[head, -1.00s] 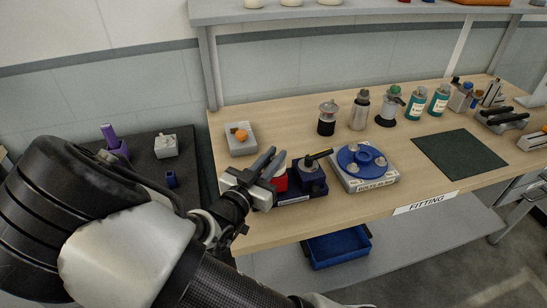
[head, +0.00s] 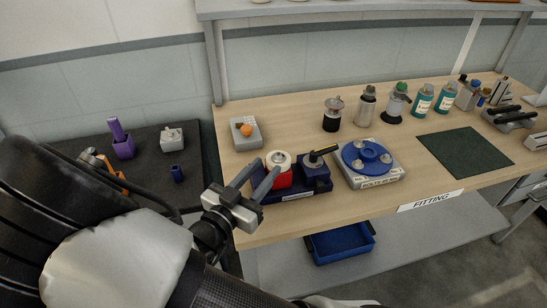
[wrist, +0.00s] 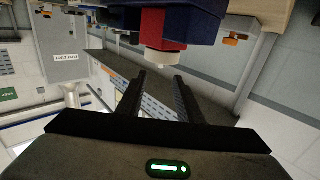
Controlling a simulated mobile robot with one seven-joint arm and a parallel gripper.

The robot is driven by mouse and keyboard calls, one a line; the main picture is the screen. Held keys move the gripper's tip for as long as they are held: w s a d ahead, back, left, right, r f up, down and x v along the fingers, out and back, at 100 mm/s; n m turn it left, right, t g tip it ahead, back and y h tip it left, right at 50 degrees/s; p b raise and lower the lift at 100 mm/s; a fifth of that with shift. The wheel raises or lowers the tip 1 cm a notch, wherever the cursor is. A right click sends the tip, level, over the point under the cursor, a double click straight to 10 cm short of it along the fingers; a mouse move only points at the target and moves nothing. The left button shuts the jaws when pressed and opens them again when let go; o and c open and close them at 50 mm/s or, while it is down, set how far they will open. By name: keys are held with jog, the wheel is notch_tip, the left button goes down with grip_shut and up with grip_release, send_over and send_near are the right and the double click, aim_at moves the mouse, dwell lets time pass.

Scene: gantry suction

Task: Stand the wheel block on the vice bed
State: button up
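The wheel block, a red block with a pale round wheel on top (head: 280,168), stands upright on the dark blue vice bed (head: 297,194), left of the vice's raised part with its black handle (head: 316,165). In the wrist view the block (wrist: 160,46) appears upside down against the dark blue vice (wrist: 200,25). My gripper (head: 267,166) is open and empty, at the left of the block. Its two fingers (wrist: 158,76) are apart and point toward the block, with no visible grip on it. The block's lower left side is partly hidden by a finger.
A grey block with an orange ball (head: 245,132) stands behind on the bench. A grey fixture with a blue disc (head: 366,158) is right of the vice. Several bottles stand farther right, near a dark green mat (head: 465,152). A blue bin (head: 340,243) is below.

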jog(key=v, duration=0.4)
jog(key=w+a+r+g+y, duration=0.25)
jog(key=w+g+y, duration=0.25)
jog(key=w+y, duration=0.3)
jog(key=s+d+r+n+g+y, duration=0.25)
jog(key=r+y, duration=0.25)
jog(key=r, duration=0.5)
jog(key=s+d+r+n+g+h, duration=0.2)
jog(key=s+d+r+n+h, duration=0.1)
jog(key=s+d, duration=1.5)
jog(key=shift+d+r+g+h, duration=0.15)
jog(key=shift+d+g+h, duration=0.35)
jog(key=shift+d, duration=0.6)
